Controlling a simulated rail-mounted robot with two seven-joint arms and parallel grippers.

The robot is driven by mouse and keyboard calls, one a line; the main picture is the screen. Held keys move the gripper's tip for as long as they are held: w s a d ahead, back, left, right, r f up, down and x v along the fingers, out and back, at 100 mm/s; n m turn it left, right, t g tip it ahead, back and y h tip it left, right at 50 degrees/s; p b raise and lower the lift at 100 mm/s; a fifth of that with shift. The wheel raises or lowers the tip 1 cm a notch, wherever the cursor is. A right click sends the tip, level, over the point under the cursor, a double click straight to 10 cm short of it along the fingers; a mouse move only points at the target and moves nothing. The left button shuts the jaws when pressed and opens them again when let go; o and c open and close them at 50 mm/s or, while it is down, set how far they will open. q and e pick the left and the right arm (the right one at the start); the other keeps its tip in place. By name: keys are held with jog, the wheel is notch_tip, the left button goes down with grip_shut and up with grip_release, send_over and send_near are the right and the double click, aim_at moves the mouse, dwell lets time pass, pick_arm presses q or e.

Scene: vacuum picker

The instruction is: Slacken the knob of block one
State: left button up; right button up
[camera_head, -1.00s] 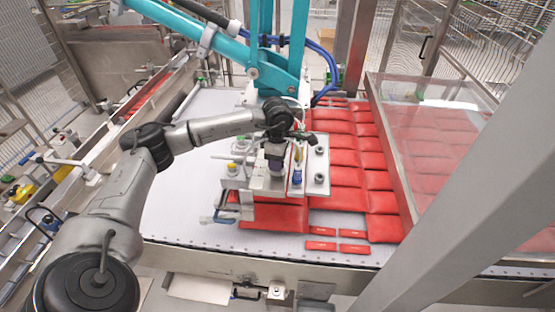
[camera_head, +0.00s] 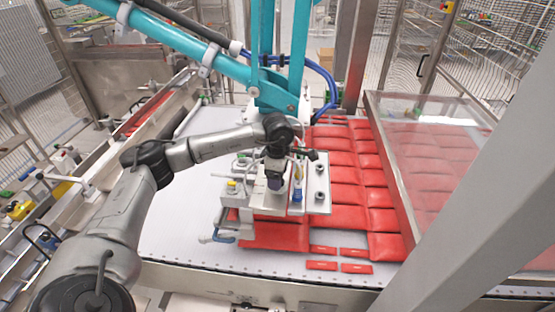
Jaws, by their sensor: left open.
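The vacuum picker head (camera_head: 317,200) is a metal plate assembly under a teal arm, above the red packs. Small blocks and knobs sit on it, among them a yellow-topped knob (camera_head: 232,184), a blue part (camera_head: 297,195) and dark round knobs (camera_head: 320,195) on the right plate. I cannot tell which block is block one. My left gripper (camera_head: 274,183) reaches in from the left and points down over the middle of the head, between the yellow-topped knob and the blue part. It is open; its fingertips are small and unclear, and contact cannot be told. My right gripper is out of view.
Red packs (camera_head: 345,175) cover the right of the white conveyor (camera_head: 180,215). A clear cover (camera_head: 430,150) stands at the right, with a grey post in front. The teal picker arm (camera_head: 190,50) crosses above. The conveyor left of the head is clear.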

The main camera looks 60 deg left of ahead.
pick_arm(q)
notch_tip(320, 180, up, 13)
dwell(0.4)
jog(key=shift+f, duration=0.1)
dwell(0.6)
